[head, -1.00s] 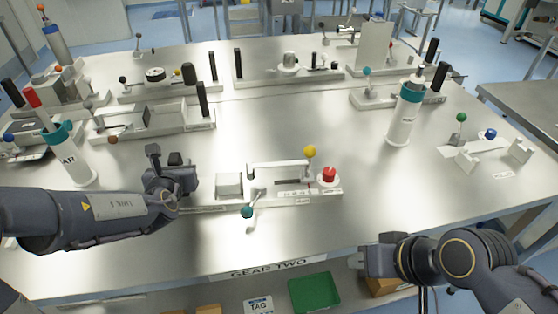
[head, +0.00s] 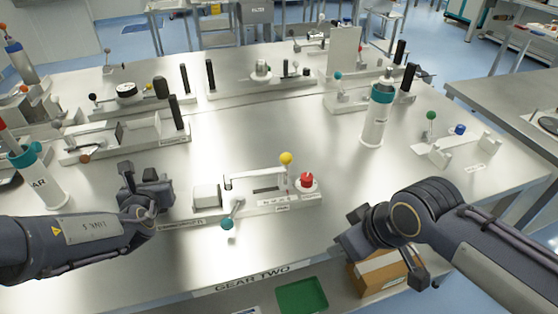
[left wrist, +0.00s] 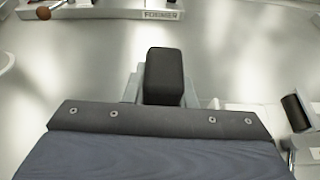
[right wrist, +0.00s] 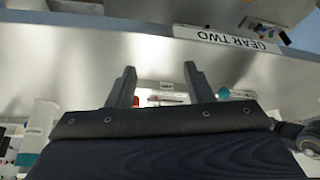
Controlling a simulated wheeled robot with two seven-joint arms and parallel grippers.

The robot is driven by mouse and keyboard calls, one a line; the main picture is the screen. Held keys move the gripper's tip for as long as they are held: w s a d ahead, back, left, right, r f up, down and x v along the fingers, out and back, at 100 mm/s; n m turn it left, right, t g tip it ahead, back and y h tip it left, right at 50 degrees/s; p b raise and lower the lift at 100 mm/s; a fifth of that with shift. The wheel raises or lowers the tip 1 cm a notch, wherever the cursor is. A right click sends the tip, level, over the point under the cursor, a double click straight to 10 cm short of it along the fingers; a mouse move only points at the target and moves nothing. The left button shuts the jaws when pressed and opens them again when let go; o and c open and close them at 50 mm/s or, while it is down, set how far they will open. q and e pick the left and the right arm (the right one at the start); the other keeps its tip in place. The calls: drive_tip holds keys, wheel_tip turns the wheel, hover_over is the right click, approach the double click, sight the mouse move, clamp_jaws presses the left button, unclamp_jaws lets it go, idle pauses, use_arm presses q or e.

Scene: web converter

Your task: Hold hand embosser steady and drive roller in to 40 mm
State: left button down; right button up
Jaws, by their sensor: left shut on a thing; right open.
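The device in front of me, which I take as the hand embosser (head: 272,199), has a pale base, a white block, a yellow-ball lever, a teal-ball lever and a red knob. My left gripper (head: 150,192) is at its left end. In the left wrist view the gripper (left wrist: 163,92) is shut on an upright black handle (left wrist: 164,75). A black cylinder (left wrist: 297,112), perhaps the roller, shows at the right edge there. My right gripper (head: 352,235) is open and empty, right of the device near the table's front edge. Its two fingers (right wrist: 160,85) stand apart.
The steel table (head: 240,155) has clear room around the device. Other fixtures with levers stand behind. A white-and-teal canister (head: 376,115) stands back right, another (head: 38,178) at left. A green tray (head: 301,295) and a carton (head: 382,270) lie below the front edge.

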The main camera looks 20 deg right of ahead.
drive_tip(key=w+r+n+t+h, duration=0.1)
drive_tip(key=w+r+n+h, duration=0.35)
drive_tip(key=w+n, duration=0.55)
wheel_tip(320, 180, up, 4)
drive_tip(key=n+t+h, duration=0.2)
drive_tip(key=n+t, duration=0.1)
drive_tip(key=n, duration=0.3)
hover_over(282, 162)
drive_tip(key=s+a, duration=0.3)
drive_tip(key=f+n+h, duration=0.1)
drive_tip(key=f+h, duration=0.2)
drive_tip(key=a+f+h, duration=0.1)
drive_tip(key=f+h, duration=0.1)
drive_tip(key=h, duration=0.1)
drive_tip(key=w+a+f+n+h, duration=0.1)
drive_tip(key=f+h, duration=0.2)
drive_tip(key=shift+w+a+f+n, duration=0.1)
drive_tip(key=shift+a+f+n, duration=0.05)
drive_tip(key=shift+f+n, duration=0.15)
drive_tip(key=shift+s+d+r+h, duration=0.2)
drive_tip(key=shift+s+h, duration=0.2)
drive_tip(key=shift+h, duration=0.55)
drive_tip(key=x, duration=0.7)
drive_tip(key=shift+d+f, duration=0.1)
